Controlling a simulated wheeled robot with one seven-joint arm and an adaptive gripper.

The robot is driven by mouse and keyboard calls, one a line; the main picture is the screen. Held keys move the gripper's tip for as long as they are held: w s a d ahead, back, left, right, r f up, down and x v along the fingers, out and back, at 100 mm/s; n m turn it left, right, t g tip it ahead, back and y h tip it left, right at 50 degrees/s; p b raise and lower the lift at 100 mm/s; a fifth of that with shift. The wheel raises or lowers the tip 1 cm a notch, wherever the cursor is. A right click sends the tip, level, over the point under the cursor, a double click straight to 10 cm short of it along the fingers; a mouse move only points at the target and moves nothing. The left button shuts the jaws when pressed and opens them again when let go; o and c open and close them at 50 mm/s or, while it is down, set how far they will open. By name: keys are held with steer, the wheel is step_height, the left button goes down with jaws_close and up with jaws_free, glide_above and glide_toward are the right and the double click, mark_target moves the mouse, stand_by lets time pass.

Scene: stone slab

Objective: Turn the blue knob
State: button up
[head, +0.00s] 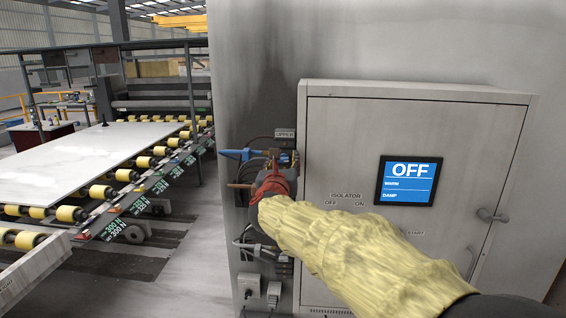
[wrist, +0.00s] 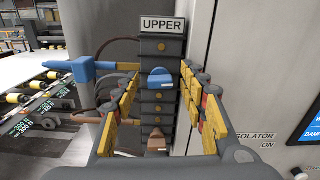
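The blue knob (wrist: 160,76) is a rounded blue piece on the front of a dark stack of blocks (wrist: 160,62) under a sign reading UPPER. My gripper (wrist: 163,88) is open, with its yellow-padded fingers to the left and right of the stack. The knob shows between the fingers, and neither finger appears to touch it. In the head view my gripper (head: 276,166) is in front of the same stack and hides most of it, so the knob is hard to make out there.
A blue fitting (wrist: 84,68) sticks out left of the stack. A brown knob (wrist: 156,138) sits lower on it. A grey cabinet (head: 335,130) with a screen (head: 408,181) reading OFF stands close on the right. A roller conveyor bearing a pale slab (head: 85,160) lies at left.

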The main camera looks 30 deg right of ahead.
steer(key=shift+c, duration=1.1)
steer(key=c, duration=0.7)
jaws_close()
